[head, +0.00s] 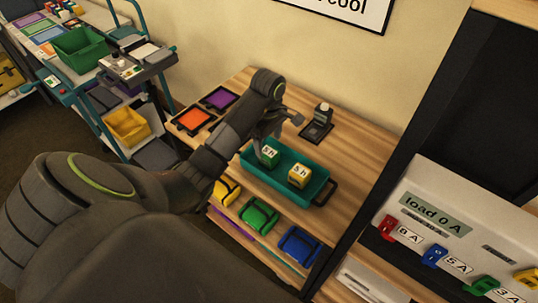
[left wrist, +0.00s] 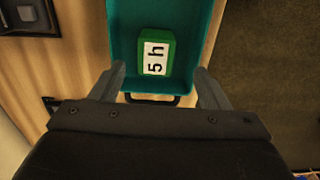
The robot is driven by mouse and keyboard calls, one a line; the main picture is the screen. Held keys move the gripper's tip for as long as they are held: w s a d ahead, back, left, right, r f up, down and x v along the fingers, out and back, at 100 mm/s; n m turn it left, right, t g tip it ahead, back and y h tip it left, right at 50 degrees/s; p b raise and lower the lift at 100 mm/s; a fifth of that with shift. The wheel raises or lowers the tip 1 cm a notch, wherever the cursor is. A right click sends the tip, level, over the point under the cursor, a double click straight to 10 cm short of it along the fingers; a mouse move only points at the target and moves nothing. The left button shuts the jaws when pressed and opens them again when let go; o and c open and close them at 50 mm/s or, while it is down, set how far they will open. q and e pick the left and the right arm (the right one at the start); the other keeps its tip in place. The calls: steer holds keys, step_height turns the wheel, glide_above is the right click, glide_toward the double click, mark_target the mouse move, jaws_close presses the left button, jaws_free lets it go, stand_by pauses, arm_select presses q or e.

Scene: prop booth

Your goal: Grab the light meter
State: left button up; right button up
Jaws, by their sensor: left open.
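The likely light meter (head: 322,113) is a small grey and dark device upright on a dark square base on the wooden shelf top. Part of what looks like it shows at the top left of the left wrist view (left wrist: 26,14). My left gripper (head: 284,128) is open and empty, just left of the device and above the teal tray (head: 262,177). In the left wrist view its two fingers (left wrist: 160,78) stand apart on either side of the tray's near end (left wrist: 120,40), with nothing between them touching. My right gripper is not in view.
The tray holds a green block (head: 268,156) and a yellow block (head: 299,175). An orange pad (head: 194,119) and a purple pad (head: 220,98) lie at the left. A dark upright post and a grey panel (head: 440,215) stand right.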

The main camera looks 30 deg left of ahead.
mark_target(269, 151)
arm_select(q)
steer(key=shift+f+b, duration=1.8)
steer(key=shift+f, duration=0.3)
steer(key=shift+w+a+f+b, duration=0.1)
steer(key=shift+w+f+b, duration=0.05)
steer(key=shift+f+b, duration=0.35)
steer(key=shift+w+f+b, duration=0.1)
steer(key=shift+f+b, duration=0.25)
steer(key=shift+f, duration=0.25)
steer(key=shift+f+p, duration=0.6)
steer(key=shift+f, duration=0.25)
steer(key=c, duration=1.3)
